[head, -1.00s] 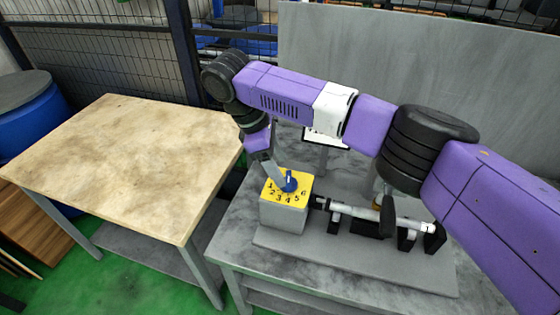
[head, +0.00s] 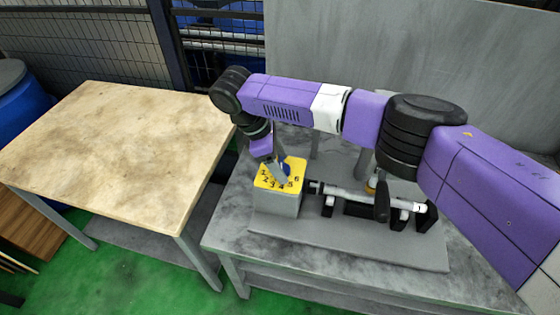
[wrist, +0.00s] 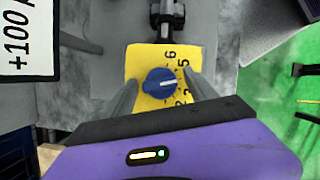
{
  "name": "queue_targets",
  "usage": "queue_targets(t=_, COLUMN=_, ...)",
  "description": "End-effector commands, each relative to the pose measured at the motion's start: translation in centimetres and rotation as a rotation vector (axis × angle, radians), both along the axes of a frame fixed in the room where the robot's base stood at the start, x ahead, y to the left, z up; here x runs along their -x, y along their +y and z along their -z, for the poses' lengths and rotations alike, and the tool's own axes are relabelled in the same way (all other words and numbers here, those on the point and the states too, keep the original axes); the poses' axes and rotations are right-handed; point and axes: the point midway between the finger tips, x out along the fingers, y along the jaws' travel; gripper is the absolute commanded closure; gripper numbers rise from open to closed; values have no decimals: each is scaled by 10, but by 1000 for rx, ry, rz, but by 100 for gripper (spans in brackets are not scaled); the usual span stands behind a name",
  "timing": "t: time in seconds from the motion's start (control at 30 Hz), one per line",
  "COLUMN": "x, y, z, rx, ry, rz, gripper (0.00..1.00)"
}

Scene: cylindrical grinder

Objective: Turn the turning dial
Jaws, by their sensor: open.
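The turning dial is a blue round knob with a white pointer line; it shows in the wrist view (wrist: 161,82) and, partly hidden by my gripper, in the head view (head: 286,166). It sits on a yellow plate (wrist: 146,55) marked with numbers, on top of a grey box (head: 276,204). In the wrist view the white line points to the right, toward the number side. My gripper (wrist: 161,88) is open, with one finger on each side of the dial. I cannot tell whether the fingers touch it.
The grinder's shaft and black holders (head: 375,205) stand right of the box on a grey base plate (head: 350,245). A white sign (wrist: 28,45) shows at the left of the wrist view. A wooden-topped table (head: 115,145) at the left is bare.

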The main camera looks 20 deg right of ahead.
Motion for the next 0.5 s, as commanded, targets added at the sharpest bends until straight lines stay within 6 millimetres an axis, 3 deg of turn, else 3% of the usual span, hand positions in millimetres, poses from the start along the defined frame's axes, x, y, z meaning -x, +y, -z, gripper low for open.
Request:
queue_targets(t=0.17, x=0, y=0, z=0, rx=0, ry=0, rz=0, gripper=35)
queue_targets(t=0.4, x=0, y=0, z=0, rx=0, ry=0, rz=0, gripper=82)
queue_targets(t=0.5, x=0, y=0, z=0, rx=0, ry=0, rz=0, gripper=95)
